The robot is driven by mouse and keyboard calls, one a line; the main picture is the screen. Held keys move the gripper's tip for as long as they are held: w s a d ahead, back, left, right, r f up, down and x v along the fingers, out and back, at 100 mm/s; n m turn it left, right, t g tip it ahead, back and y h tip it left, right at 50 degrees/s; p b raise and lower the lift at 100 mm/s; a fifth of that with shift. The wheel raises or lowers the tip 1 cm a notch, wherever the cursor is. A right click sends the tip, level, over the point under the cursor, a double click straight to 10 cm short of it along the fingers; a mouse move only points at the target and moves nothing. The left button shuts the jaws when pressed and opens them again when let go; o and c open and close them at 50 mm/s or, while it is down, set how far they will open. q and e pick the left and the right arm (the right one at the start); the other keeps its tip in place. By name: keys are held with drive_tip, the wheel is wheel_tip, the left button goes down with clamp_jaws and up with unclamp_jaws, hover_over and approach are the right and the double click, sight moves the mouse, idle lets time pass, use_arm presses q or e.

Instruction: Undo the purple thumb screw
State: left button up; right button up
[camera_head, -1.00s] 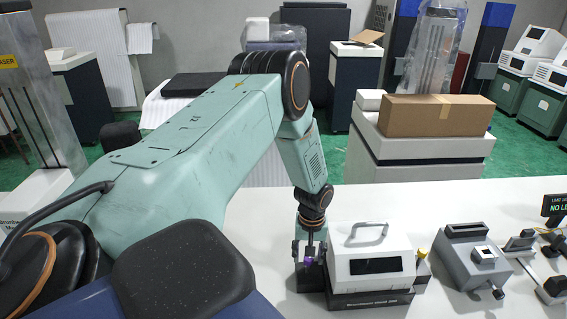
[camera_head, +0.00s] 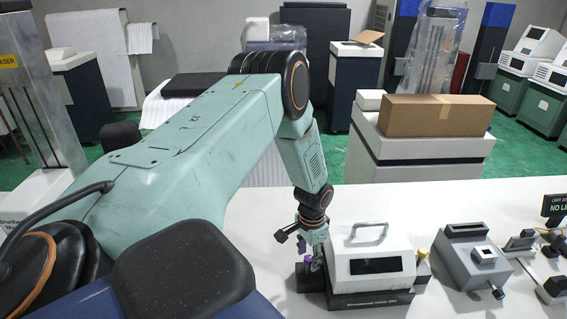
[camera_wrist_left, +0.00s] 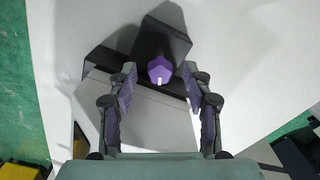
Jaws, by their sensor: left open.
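The purple thumb screw (camera_wrist_left: 159,70) shows in the left wrist view, a faceted knob with a white mark, at the near end of a dark block (camera_wrist_left: 165,40). My left gripper (camera_wrist_left: 160,82) is open, with one purple-padded finger to the left of the screw and one to the right. Gaps show between both fingers and the screw. In the head view my left gripper (camera_head: 316,262) points down beside the white boxy device (camera_head: 372,260) on the table; the screw cannot be told apart from the purple pads there. My right gripper is not in view.
The white device stands just right of my left gripper, with a handle on top and a yellow-capped part (camera_head: 422,255) at its side. A grey machine (camera_head: 470,262) and smaller fixtures stand further right on the white table (camera_head: 400,200). The table behind the device is clear.

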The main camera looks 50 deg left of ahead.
sight(309, 258)
use_arm(q)
drive_tip(key=m, duration=0.3)
drive_tip(key=shift+m, duration=0.4)
wheel_tip(309, 258, up, 8)
drive_tip(key=shift+r, duration=0.1)
drive_tip(key=s+d+f+b, duration=0.1)
drive_tip(key=s+d+f, duration=0.2)
drive_tip(key=d+f, duration=0.1)
drive_tip(key=s+d+f+n+h+b, duration=0.1)
drive_tip(key=s+d+f+b, duration=0.1)
drive_tip(key=s+d+f, duration=0.1)
drive_tip(key=s+d+f+n+b, duration=0.1)
drive_tip(key=s+d+f+b, duration=0.1)
drive_tip(key=s+d+f, duration=0.2)
drive_tip(key=shift+d+f, duration=0.7)
drive_tip(key=shift+d, duration=0.15)
drive_tip(key=s+d+f, duration=0.1)
drive_tip(key=s, duration=0.1)
drive_tip(key=s+d+f+n+b, duration=0.1)
drive_tip(key=s, duration=0.1)
drive_tip(key=s+d+f+n+b, duration=0.1)
drive_tip(key=s, duration=0.1)
drive_tip(key=shift+s+d+f, duration=0.15)
drive_tip(key=shift+s+f, duration=0.25)
drive_tip(key=s+d+f+n+b, duration=0.1)
drive_tip(key=s+f+n+b, duration=0.1)
drive_tip(key=s, duration=0.5)
drive_tip(key=shift+s+f+b, duration=0.15)
drive_tip(key=shift+f+b, duration=0.25)
drive_tip(key=shift+b, duration=0.15)
